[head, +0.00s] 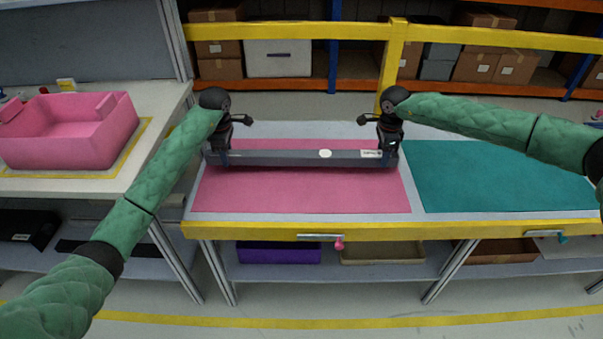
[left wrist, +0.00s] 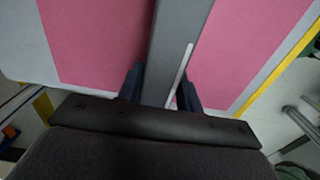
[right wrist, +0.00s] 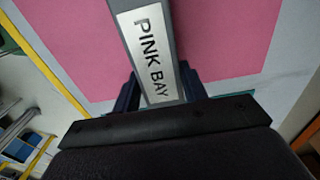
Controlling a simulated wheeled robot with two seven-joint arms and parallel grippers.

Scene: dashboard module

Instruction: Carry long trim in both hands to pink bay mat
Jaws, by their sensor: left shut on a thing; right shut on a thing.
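The long trim (head: 290,158) is a dark grey bar with a round white spot and a white label near its right end. In the right wrist view the label (right wrist: 153,50) reads "PINK BAY". The trim is over the pink bay mat (head: 300,192), level and running left to right; I cannot tell whether it touches the mat. My left gripper (head: 222,150) is shut on the trim's left end, and the trim (left wrist: 180,40) runs between its fingers in the left wrist view. My right gripper (head: 388,148) is shut on the right end.
A teal mat (head: 500,180) lies to the right on the same table. A pink bin (head: 70,135) stands on the left table. A yellow rail (head: 300,31) runs behind the table, with shelves of boxes beyond. A yellow front edge (head: 380,229) bounds the table.

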